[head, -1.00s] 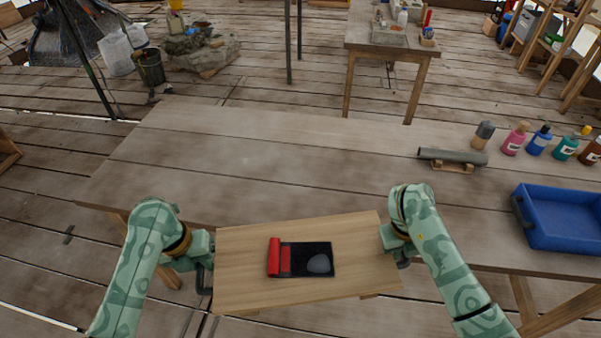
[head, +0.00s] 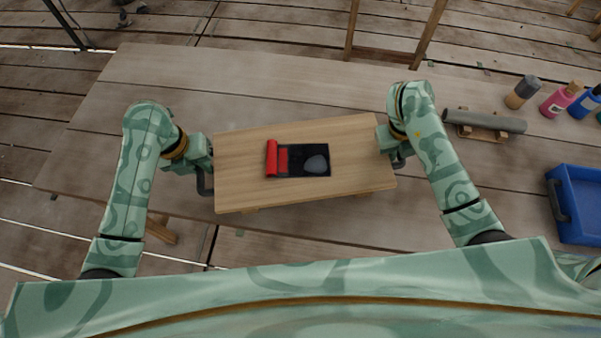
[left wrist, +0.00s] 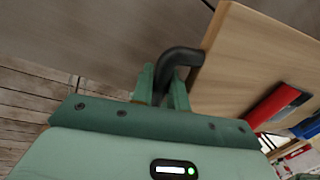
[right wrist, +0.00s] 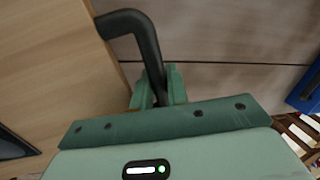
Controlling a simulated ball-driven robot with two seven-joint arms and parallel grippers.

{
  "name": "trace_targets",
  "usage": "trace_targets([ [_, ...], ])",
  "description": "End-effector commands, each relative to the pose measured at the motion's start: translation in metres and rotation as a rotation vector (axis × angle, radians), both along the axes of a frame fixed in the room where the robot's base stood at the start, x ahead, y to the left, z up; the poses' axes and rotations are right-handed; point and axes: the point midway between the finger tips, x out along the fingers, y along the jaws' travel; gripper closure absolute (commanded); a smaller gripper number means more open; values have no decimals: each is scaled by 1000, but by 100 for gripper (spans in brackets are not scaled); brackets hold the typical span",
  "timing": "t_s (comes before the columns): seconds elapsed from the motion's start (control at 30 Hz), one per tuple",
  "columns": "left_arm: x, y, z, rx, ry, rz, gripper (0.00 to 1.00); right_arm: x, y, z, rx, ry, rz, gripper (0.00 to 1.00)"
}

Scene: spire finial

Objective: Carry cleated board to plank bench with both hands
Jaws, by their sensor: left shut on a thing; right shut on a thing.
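The cleated board (head: 350,150) is a light wooden panel held between my two grippers, slightly tilted in the head view, its right end higher in the picture. A black tray with a red roll (head: 272,158) and a grey rounded lump (head: 315,163) lies on it. My left gripper (head: 203,170) is shut on the board's dark left handle; the jaws (left wrist: 166,85) show around it in the left wrist view. My right gripper (head: 396,150) is shut on the right handle (right wrist: 140,35). The plank bench (head: 230,90) stands in front, and the board overlaps its near part in the picture.
On the bench's right are a grey cylinder on a wooden cradle (head: 485,122), several bottles (head: 560,98) and a blue bin (head: 585,205). The bench's middle and left top are bare. A bench leg (head: 162,230) shows below the near edge.

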Motion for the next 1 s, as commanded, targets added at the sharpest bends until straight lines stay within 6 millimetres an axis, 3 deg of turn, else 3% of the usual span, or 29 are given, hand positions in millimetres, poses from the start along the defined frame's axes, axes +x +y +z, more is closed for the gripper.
trace_targets([
  [0.47, 1, 0, -3, 0, -1, 0, 100, 0, 0, -3, -1, -1, 0, 100],
  [1.0, -1, 0, -45, 0, 17, 1, 100, -1, 0, -45, -1, 17, 0, 100],
])
